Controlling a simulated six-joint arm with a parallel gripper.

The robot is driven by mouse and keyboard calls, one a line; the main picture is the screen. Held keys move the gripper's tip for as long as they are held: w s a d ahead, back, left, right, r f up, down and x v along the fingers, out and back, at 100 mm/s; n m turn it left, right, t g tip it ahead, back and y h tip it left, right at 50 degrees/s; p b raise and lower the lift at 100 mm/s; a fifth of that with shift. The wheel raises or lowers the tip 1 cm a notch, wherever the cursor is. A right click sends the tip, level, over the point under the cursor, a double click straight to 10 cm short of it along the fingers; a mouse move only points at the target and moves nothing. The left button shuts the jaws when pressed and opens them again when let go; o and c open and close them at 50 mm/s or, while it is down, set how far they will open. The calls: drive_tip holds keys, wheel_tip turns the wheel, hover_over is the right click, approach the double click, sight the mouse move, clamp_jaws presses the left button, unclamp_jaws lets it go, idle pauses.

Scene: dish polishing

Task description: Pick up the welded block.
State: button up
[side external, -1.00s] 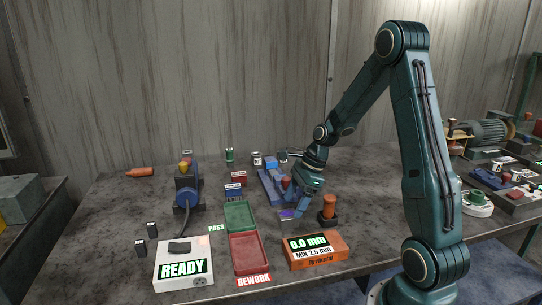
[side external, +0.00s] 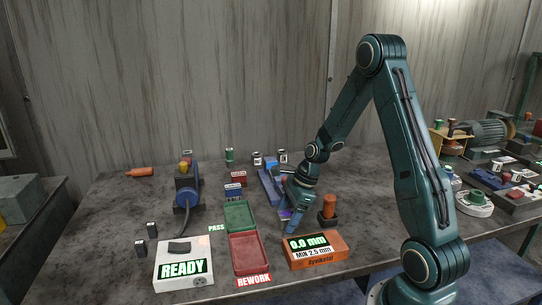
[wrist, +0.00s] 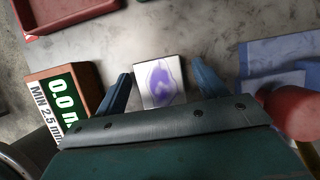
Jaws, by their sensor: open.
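The welded block, a small silvery square with a purple heat stain, lies on the bench in the wrist view (wrist: 160,80). In the side view the block (side external: 285,214) is partly hidden by my fingers. My gripper (side external: 292,228) points down over it. In the wrist view my gripper (wrist: 164,76) is open, with one blue finger on each side of the block and a visible gap to both. Nothing is held. I cannot tell the exact fingertip height above the bench.
The orange gauge box (side external: 315,250) stands close in front. An orange-topped post (side external: 329,208) is just right. A blue fixture (side external: 267,185) lies behind. The green PASS tray (side external: 239,216) and red REWORK tray (side external: 248,254) are to the left. A polisher (side external: 187,190) stands farther left.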

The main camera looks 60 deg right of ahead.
sight(287, 213)
drive_tip(key=c, duration=1.4)
drive_tip(key=shift+o, duration=0.2)
drive_tip(key=shift+r, duration=0.1)
wheel_tip(287, 213, up, 20)
drive_tip(key=shift+w+f, duration=0.1)
drive_tip(key=shift+f, duration=0.1)
idle(0.4)
